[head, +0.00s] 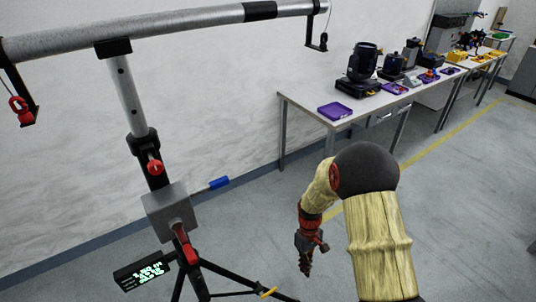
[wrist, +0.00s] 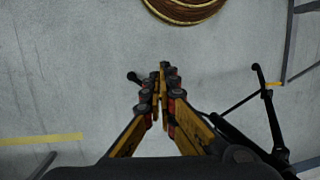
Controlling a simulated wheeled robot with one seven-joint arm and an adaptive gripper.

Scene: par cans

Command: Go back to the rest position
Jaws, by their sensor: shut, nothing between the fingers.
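My gripper (head: 306,266) hangs low at the end of my bent arm in the head view, pointing down over the grey floor. In the wrist view my gripper (wrist: 163,70) has its fingers together, with nothing between them. It is apart from the lighting stand (head: 168,210), which stands to its left in the head view. The stand holds a crossbar (head: 180,22) at the top, and a crank with a blue handle (head: 219,183) sticks out of its grey box.
The stand's black legs (wrist: 268,108) spread over the floor at the right of the wrist view. In the head view a table (head: 300,100) with a purple tray (head: 335,111) and stage lights (head: 362,65) lines the wall. Floor at right is clear.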

